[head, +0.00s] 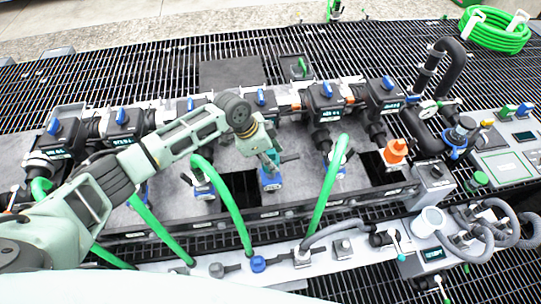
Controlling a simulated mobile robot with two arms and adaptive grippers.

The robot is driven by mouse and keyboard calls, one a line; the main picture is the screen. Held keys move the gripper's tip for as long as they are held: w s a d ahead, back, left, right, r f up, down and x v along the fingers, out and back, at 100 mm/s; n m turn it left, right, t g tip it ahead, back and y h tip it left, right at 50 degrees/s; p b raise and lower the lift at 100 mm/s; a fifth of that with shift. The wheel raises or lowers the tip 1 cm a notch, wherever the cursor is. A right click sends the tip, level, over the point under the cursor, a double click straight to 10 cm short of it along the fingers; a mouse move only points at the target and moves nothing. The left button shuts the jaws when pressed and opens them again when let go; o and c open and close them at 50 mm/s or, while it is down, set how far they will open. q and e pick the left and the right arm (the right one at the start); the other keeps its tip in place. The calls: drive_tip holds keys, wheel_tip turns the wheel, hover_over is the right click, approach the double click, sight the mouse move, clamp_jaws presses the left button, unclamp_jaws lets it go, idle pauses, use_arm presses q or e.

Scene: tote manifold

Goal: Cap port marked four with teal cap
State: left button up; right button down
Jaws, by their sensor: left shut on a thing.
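My left arm reaches in from the left. Its gripper (271,161) points down at a blue fitting (270,182) on the front of the manifold, between two green hoses. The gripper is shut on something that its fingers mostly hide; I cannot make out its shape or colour. I cannot tell whether it touches the blue fitting. The manifold (290,190) carries a row of dark valves with blue handles and small displays, too small to read, so I cannot tell which port is marked four. I cannot pick out a teal cap. My right gripper is not in view.
Green hoses (328,190) arch up from the front rail to several ports. An orange cone-shaped piece (396,150) stands at the right port. A blue knob (258,264) sits on the front rail. A green knob (476,179) is near the right panel. Dark grating lies behind.

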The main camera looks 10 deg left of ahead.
use_arm(q)
wheel_tip(320, 180, down, 2)
drive_tip(key=shift+f+b, duration=0.1)
drive_tip(key=shift+b, duration=0.45)
drive_tip(key=shift+f+b, duration=0.8)
drive_tip(key=shift+f, duration=0.55)
drive_tip(key=o, duration=1.3)
drive_tip(key=shift+o, duration=0.2)
drive_tip(key=v, duration=1.2)
drive_tip(key=shift+c, duration=0.6)
